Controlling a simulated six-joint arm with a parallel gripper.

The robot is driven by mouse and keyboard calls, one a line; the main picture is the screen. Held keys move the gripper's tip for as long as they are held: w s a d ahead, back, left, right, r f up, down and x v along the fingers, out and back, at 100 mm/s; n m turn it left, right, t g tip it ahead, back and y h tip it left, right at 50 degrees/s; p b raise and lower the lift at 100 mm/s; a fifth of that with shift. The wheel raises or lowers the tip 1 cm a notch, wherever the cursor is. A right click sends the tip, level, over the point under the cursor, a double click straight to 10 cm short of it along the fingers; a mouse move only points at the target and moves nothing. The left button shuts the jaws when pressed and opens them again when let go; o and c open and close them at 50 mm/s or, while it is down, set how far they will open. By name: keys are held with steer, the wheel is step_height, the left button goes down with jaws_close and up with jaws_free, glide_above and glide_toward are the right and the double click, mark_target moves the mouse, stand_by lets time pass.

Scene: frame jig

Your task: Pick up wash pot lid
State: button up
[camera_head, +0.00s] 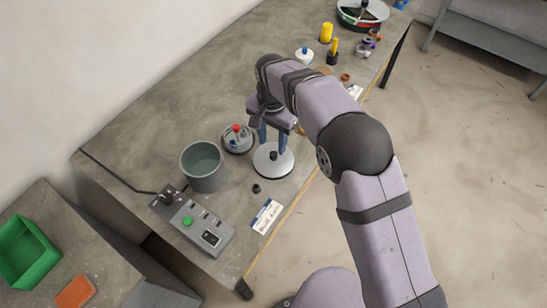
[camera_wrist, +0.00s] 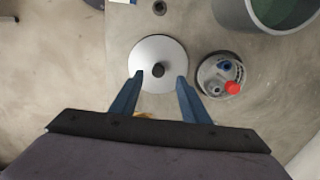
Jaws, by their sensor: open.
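The wash pot lid (camera_head: 266,166) is a pale round disc with a dark knob, lying on the bench below my gripper. It also shows in the wrist view (camera_wrist: 158,47), with its knob near the middle. My gripper (camera_wrist: 160,77) is open and empty, its two blue fingers apart over the near part of the lid, one on each side of the knob's line. In the head view my gripper (camera_head: 272,143) hangs above the lid, and one finger partly covers it. The grey wash pot (camera_head: 203,182), open with greenish liquid inside, stands left of the lid.
A round dish (camera_head: 237,147) with red-topped parts sits close to the lid, between it and the pot. A control box (camera_head: 195,220) and a card (camera_head: 266,216) lie nearer the front. A small dark ring (camera_head: 256,188) is beside the lid. Bottles and a tray stand farther back.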

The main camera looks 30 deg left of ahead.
mark_target(273, 153)
steer(key=shift+w+d+f+p, duration=0.1)
steer(key=shift+f+p, duration=0.6)
steer(key=shift+f, duration=0.75)
steer(key=shift+d+f+p, duration=0.1)
steer(key=shift+f+p, duration=0.6)
steer(key=shift+f, duration=0.75)
jaws_close()
steer(key=shift+a, duration=0.1)
step_height(273, 153, up, 10)
steer(key=b, duration=0.3)
steer(key=shift+r, duration=0.15)
steer(key=shift+r, duration=0.1)
